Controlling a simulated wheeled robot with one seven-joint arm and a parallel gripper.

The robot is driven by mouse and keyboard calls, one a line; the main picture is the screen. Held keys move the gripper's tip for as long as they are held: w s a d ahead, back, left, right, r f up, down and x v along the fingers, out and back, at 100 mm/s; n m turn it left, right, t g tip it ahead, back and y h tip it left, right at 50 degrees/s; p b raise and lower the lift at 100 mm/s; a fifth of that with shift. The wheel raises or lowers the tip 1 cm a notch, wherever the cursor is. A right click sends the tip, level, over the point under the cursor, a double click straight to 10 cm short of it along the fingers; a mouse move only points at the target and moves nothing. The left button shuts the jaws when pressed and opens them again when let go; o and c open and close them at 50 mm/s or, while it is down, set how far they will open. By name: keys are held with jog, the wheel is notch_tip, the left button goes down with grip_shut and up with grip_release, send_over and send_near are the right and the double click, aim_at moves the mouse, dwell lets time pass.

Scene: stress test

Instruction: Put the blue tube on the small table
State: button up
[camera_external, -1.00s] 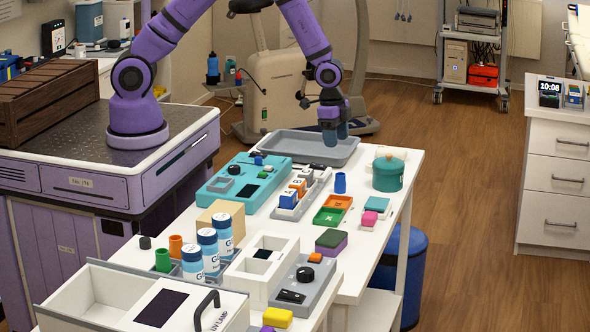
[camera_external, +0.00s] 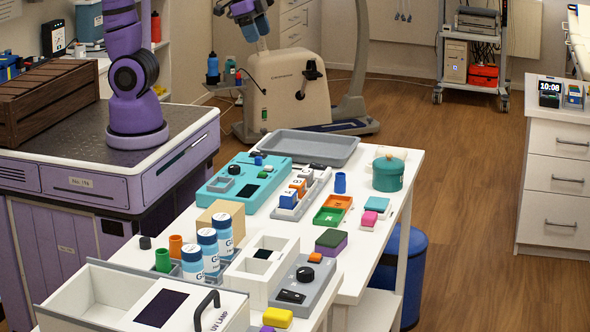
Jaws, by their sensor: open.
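The blue tube (camera_external: 340,183) stands upright on the long white table (camera_external: 408,160), behind the orange and green trays and left of the teal pot. My gripper (camera_external: 256,27) is at the top of the view, high and far from the tube. Its two blue fingers are apart with nothing between them. A small grey table (camera_external: 236,84) stands behind the long table, beside the beige machine. A blue bottle (camera_external: 213,70) and a few small items are on it. My gripper is above and slightly right of this small table in the picture.
A grey tray (camera_external: 318,147) lies at the long table's far end. The teal pot (camera_external: 388,173) stands right of the tube. Orange (camera_external: 175,246) and green (camera_external: 163,260) tubes stand at the near left. The wooden floor on the right is open.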

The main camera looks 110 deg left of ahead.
jog(key=s+d+r, duration=0.1)
jog(key=s+r, duration=0.1)
jog(key=s, duration=0.5)
jog(key=s+d+r+t, duration=0.1)
jog(key=s+d+r, duration=0.1)
jog(key=s, duration=0.6)
jog(key=shift+d+n+h, duration=0.3)
jog(key=shift+n+h, duration=0.1)
jog(key=shift+o, duration=0.4)
jog(key=shift+s+d, duration=0.1)
jog(key=shift+s, duration=0.5)
